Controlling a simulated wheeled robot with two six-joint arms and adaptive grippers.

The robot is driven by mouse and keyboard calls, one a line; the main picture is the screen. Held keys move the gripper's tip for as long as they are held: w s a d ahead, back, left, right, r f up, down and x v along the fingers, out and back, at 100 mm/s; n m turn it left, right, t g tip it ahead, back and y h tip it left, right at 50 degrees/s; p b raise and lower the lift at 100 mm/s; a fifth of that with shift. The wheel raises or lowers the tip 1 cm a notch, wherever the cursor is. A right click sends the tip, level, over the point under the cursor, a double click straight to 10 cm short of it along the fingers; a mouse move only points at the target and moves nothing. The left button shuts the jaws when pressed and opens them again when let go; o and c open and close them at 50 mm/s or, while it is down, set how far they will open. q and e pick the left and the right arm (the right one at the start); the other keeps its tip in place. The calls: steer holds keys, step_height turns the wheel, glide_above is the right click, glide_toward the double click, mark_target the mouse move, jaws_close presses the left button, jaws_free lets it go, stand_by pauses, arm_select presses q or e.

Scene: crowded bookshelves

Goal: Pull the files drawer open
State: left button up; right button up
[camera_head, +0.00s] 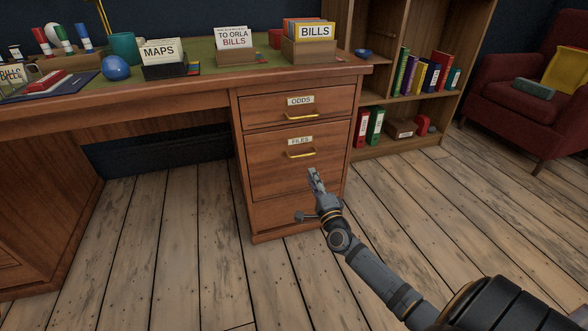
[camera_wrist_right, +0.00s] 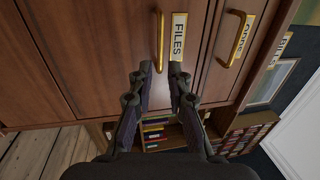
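The files drawer (camera_head: 282,178) is the tall middle drawer of the wooden desk's pedestal, with a white FILES label (camera_head: 300,141) and a brass bar handle (camera_head: 301,154). It is shut flush. In the wrist view the brass handle (camera_wrist_right: 159,40) and the FILES label (camera_wrist_right: 179,37) are just beyond my fingertips. My right gripper (camera_head: 314,176) is in front of the drawer, a little below the handle. In the wrist view my right gripper (camera_wrist_right: 160,70) has its fingers apart with nothing between them; the handle appears apart from them. My left gripper is not in view.
The ODDS drawer (camera_head: 280,107) with its own brass handle (camera_head: 300,116) is above, shut. Card boxes, including BILLS (camera_head: 308,50) and MAPS (camera_head: 163,71), stand on the desktop. A bookshelf (camera_head: 440,97) stands right of the desk. The wooden floor (camera_head: 420,200) in front is clear.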

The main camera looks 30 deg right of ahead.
mark_target(303, 155)
steer(key=b+x, duration=0.3)
steer(key=x, duration=0.7)
steer(key=shift+f, duration=0.1)
steer(key=shift+w, duration=0.3)
jaws_close()
